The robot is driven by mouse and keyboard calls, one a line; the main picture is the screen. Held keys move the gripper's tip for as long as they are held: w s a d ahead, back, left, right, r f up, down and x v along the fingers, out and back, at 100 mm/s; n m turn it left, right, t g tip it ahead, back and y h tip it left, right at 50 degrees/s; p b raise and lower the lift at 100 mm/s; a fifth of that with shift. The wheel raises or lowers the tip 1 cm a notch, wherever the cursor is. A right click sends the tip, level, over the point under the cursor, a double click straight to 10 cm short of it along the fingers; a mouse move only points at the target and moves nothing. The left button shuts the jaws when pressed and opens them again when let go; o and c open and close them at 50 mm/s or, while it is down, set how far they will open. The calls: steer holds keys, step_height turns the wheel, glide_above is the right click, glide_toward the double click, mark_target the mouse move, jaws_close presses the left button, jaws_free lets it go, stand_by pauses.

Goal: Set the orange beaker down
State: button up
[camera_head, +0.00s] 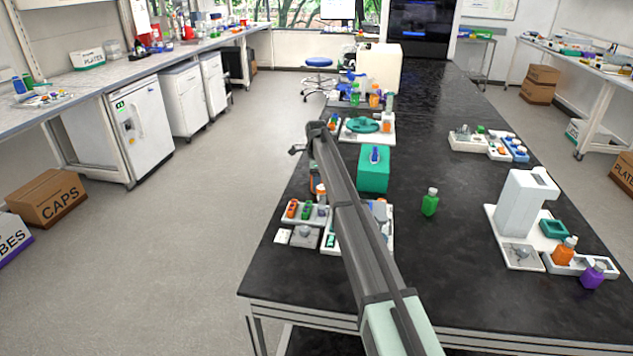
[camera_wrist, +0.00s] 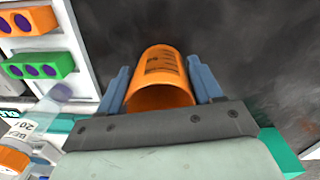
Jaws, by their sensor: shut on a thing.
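The orange beaker (camera_wrist: 158,68) is in the middle of the wrist view, with dark markings on its side and its open rim towards the camera. My gripper (camera_wrist: 161,84) has its two blue fingers on either side of the beaker and is shut on it. The dark tabletop (camera_wrist: 225,40) shows behind and around the beaker; I cannot tell whether its base touches it. In the head view my arm reaches over the left part of the black bench (camera_head: 455,180), and it hides most of the gripper and beaker.
White trays with orange and green racks (camera_wrist: 38,65) lie left of the beaker in the wrist view. Bare bench surrounds that bottle. A white device (camera_head: 522,205) stands farther right.

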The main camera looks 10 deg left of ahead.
steer(key=shift+f, duration=0.1)
steer(key=o, duration=1)
steer(key=shift+o, duration=0.2)
step_height(320, 180, up, 12)
steer(key=shift+w, duration=0.1)
